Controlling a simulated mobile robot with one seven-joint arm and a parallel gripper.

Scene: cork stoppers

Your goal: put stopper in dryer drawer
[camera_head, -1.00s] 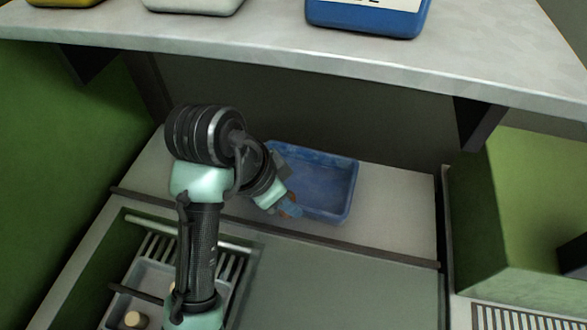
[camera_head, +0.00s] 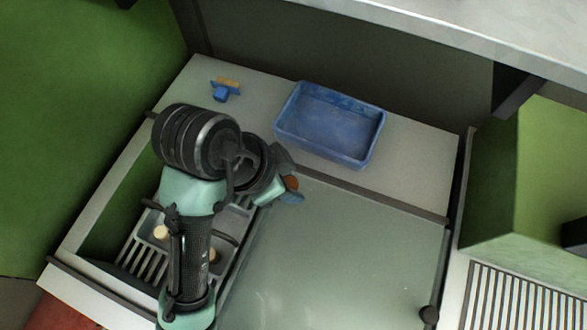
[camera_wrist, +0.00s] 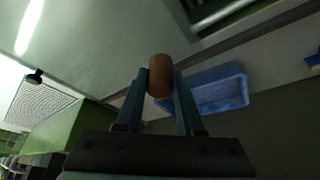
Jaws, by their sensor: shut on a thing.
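My gripper (camera_head: 291,191) is shut on a brown cork stopper (camera_wrist: 159,76). In the wrist view the stopper stands between the two blue-grey fingertips. In the head view the stopper (camera_head: 291,182) shows only as a small brown patch at the fingers, above the front edge of the surface. The dryer drawer (camera_head: 133,257) with a slatted rack is at the lower left, partly hidden by my arm. A pale stopper (camera_head: 161,232) lies in the grey tray inside it.
A blue tray (camera_head: 330,125) sits on the surface behind my gripper and looks empty. A blue-and-tan object (camera_head: 226,88) lies at the back left. A greenish glass-like panel (camera_head: 335,255) covers the area right of the drawer. A green block (camera_head: 530,170) stands at the right.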

